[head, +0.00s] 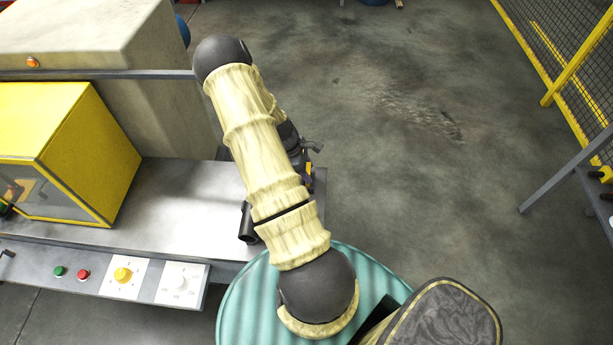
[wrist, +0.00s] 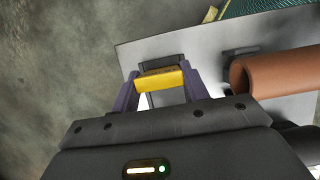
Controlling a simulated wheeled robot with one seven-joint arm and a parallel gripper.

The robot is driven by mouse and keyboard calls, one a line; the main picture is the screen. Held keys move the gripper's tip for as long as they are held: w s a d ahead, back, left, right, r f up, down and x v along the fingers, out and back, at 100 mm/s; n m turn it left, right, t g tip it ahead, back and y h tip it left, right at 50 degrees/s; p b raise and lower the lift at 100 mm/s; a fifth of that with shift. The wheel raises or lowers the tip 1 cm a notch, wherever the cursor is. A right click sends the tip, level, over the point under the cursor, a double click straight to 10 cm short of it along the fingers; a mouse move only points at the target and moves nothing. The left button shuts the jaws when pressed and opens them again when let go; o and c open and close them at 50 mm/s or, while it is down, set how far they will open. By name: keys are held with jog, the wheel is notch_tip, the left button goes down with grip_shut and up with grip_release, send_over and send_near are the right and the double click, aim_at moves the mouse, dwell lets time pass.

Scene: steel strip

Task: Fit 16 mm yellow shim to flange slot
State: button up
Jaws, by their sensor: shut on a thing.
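In the wrist view, my gripper (wrist: 158,84) is shut on the yellow shim (wrist: 160,79), a small block held crosswise between two purple fingers. A dark grey upright piece (wrist: 175,62) shows just beyond the shim and again between the fingers below it. I cannot tell whether the shim touches it, or whether it is the flange with the slot. In the head view my arm hides most of the gripper and the work spot; a small yellow patch (head: 309,167) shows beside dark parts at the bench's right end.
A copper-coloured pipe (wrist: 280,73) lies close right of the gripper on the steel surface (wrist: 205,47). In the head view, a yellow cabinet (head: 105,150) and a control panel (head: 125,278) stand left, and a teal ribbed drum (head: 250,305) is below. Floor at right is clear.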

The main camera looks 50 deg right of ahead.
jog(key=shift+s+r+p, duration=0.1)
jog(key=shift+r+p, duration=0.6)
jog(key=shift+r, duration=0.55)
jog(key=shift+f, duration=0.1)
